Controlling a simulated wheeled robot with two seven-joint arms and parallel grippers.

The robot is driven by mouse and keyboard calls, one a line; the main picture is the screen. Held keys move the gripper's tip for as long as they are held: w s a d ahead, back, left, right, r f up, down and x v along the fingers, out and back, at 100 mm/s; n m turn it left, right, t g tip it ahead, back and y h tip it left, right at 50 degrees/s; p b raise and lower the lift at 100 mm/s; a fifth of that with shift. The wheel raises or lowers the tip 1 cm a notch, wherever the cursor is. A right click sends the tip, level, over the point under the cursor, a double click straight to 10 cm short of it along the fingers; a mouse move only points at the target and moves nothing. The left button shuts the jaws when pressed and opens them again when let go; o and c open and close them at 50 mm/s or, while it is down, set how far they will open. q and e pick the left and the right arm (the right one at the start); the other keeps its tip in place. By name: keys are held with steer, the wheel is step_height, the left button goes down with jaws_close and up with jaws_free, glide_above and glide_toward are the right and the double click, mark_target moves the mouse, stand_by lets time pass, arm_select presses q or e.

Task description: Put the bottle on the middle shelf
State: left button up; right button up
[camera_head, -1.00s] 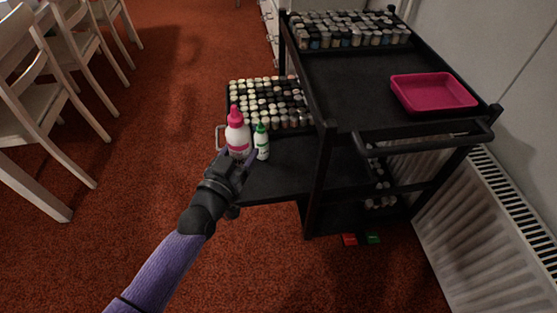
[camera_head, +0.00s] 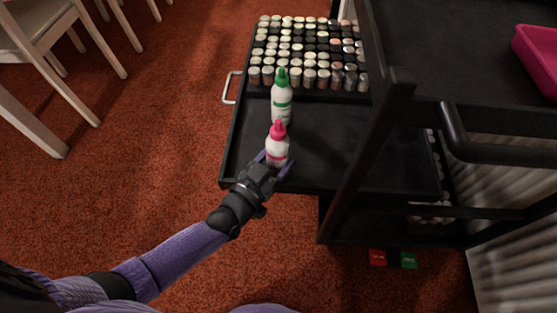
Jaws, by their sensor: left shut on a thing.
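A white bottle with a pink cap and pink label (camera_head: 277,146) is at the front edge of the pulled-out middle shelf (camera_head: 330,150). My left gripper (camera_head: 277,166) is shut on the lower part of this bottle, which is upright. I cannot tell whether its base touches the shelf. A white bottle with a green cap (camera_head: 281,100) stands upright on the shelf just behind it. My right gripper is not in view.
Several rows of small jars (camera_head: 308,52) fill the back of the shelf. A dark cart post (camera_head: 372,150) stands right of the bottles. The pink tray (camera_head: 541,55) is on the top shelf. Black shelf surface is clear right of the bottles.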

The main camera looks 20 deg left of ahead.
arm_select(q)
steer(key=shift+r, duration=0.15)
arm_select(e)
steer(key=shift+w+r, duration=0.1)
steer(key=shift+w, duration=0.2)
arm_select(q)
steer(key=shift+f, duration=0.2)
steer(key=o, duration=1.3)
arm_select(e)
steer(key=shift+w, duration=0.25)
arm_select(q)
steer(key=shift+o, duration=0.2)
steer(key=s, duration=0.1)
steer(key=p, duration=0.1)
steer(key=s, duration=0.1)
steer(key=shift+s+a+r+p, duration=0.3)
steer(key=shift+r, duration=0.05)
steer(key=p+v, duration=0.2)
steer(key=v, duration=0.7)
steer(key=shift+f+p, duration=0.2)
steer(key=shift+p, duration=0.2)
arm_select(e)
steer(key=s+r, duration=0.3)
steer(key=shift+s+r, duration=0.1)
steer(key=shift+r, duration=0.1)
arm_select(q)
steer(key=shift+s, duration=0.15)
